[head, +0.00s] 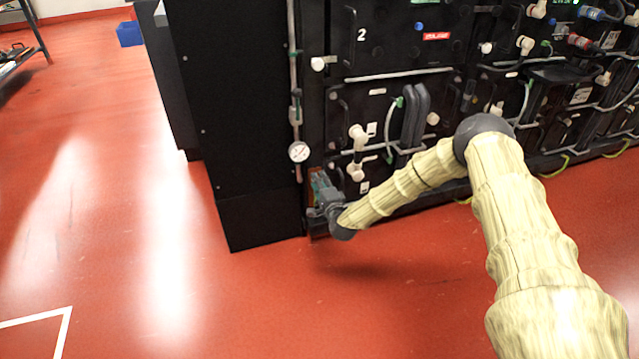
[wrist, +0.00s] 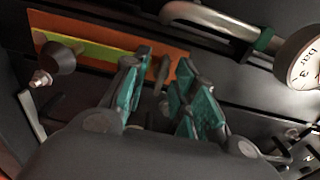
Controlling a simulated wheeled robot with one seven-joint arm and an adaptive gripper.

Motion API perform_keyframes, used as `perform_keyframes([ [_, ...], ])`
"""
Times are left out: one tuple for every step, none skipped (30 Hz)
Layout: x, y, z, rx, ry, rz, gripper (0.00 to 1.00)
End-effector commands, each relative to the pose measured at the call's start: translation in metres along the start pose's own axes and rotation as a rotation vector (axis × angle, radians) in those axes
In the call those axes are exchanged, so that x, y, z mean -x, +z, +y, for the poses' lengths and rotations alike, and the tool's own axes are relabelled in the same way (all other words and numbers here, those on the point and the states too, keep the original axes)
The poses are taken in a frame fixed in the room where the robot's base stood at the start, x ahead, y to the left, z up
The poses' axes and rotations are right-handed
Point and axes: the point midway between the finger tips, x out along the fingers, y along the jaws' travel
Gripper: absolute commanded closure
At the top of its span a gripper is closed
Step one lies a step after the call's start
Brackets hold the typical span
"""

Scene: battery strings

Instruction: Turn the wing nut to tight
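In the head view my gripper (head: 319,186) is low at the front left corner of the black battery cabinet, reaching toward an orange plate. In the wrist view the orange plate (wrist: 85,30) carries a yellow-green stripe. A small brownish-grey upright piece (wrist: 162,74), which looks like the wing nut, shows between the two teal-padded fingers of my gripper (wrist: 163,62). The fingers stand apart with gaps on both sides of it, and I see no clear contact. Its base and its exact angle are hard to make out. In the head view my gripper hides it.
A round dark knob (wrist: 58,58) stands on the left of the plate. A grey pipe (wrist: 215,20) leads to a pressure gauge (wrist: 302,65); the gauge also hangs above my gripper in the head view (head: 299,152). The red floor (head: 250,300) before the cabinet is clear.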

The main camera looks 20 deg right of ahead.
Motion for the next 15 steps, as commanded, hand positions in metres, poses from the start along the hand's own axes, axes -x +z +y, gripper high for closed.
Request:
perform_keyframes([
  [0.000,0.000,0.000,0.000,0.000,0.000,0.72],
  [0.000,0.000,0.000,0.000,0.000,0.000,0.72],
  [0.002,0.000,0.000,0.000,0.000,0.000,0.72],
  [0.003,0.000,0.000,0.000,0.000,0.000,0.72],
  [0.005,0.000,0.000,0.000,0.000,0.000,0.72],
  [0.008,0.000,0.000,-0.001,0.000,0.000,0.72],
  [0.011,0.000,0.000,-0.001,0.001,0.000,0.72],
  [0.015,0.000,0.000,-0.001,0.001,0.000,0.72],
  [0.021,0.000,0.000,-0.002,0.002,-0.001,0.72],
  [0.026,0.000,0.000,-0.002,0.002,0.000,0.72],
  [0.031,-0.001,0.000,-0.001,0.002,0.001,0.72],
  [0.039,-0.001,0.001,-0.001,0.003,0.001,0.72],
  [0.044,-0.001,0.001,-0.001,0.003,0.001,0.72],
  [0.050,-0.001,0.001,-0.001,0.003,0.001,0.72],
  [0.058,-0.001,0.001,-0.001,0.003,0.000,0.72],
])
